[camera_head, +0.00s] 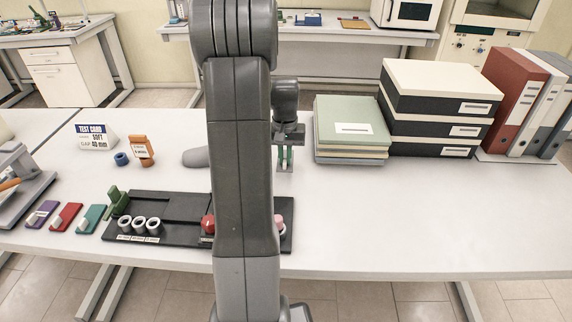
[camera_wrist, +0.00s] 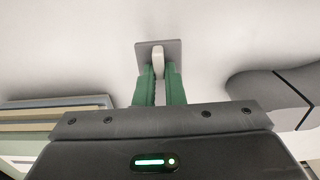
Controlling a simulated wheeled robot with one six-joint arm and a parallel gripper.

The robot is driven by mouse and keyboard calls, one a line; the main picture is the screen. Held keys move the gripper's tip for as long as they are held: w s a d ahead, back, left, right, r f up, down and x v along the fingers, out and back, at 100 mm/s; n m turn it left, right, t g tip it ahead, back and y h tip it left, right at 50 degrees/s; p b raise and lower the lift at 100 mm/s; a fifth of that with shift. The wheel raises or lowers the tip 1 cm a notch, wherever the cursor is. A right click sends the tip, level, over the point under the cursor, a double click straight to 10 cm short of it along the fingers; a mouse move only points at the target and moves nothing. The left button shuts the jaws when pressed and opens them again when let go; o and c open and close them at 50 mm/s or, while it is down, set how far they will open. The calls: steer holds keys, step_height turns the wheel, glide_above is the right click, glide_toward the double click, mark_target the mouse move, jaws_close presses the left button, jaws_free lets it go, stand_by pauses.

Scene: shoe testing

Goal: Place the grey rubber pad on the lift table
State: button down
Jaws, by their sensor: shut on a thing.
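My gripper (camera_head: 285,158) is over the white table, right of my arm column. In the wrist view its green fingers (camera_wrist: 160,80) are shut on the pale upright tab of a small square grey pad (camera_wrist: 143,49). The pad is in front of the fingertips, with pale table surface around it; I cannot tell whether it touches the table. I cannot pick out a lift table for certain; my arm hides the middle of the bench. A grey rounded shape (camera_head: 195,157) shows left of the arm, and a grey body (camera_wrist: 268,92) shows at right in the wrist view.
A black tray (camera_head: 180,207) with grey rings and red and pink pieces is partly behind my arm. Left are coloured cards (camera_head: 66,217) and a test card (camera_head: 93,137). Stacked folders (camera_head: 350,135), boxes (camera_head: 440,105) and binders (camera_head: 515,100) stand right. The right front is clear.

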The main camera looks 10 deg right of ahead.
steer(key=shift+f, duration=2.2)
steer(key=shift+f, duration=0.25)
steer(key=c, duration=1.5)
jaws_free()
steer(key=shift+r, duration=0.1)
steer(key=shift+r, duration=0.1)
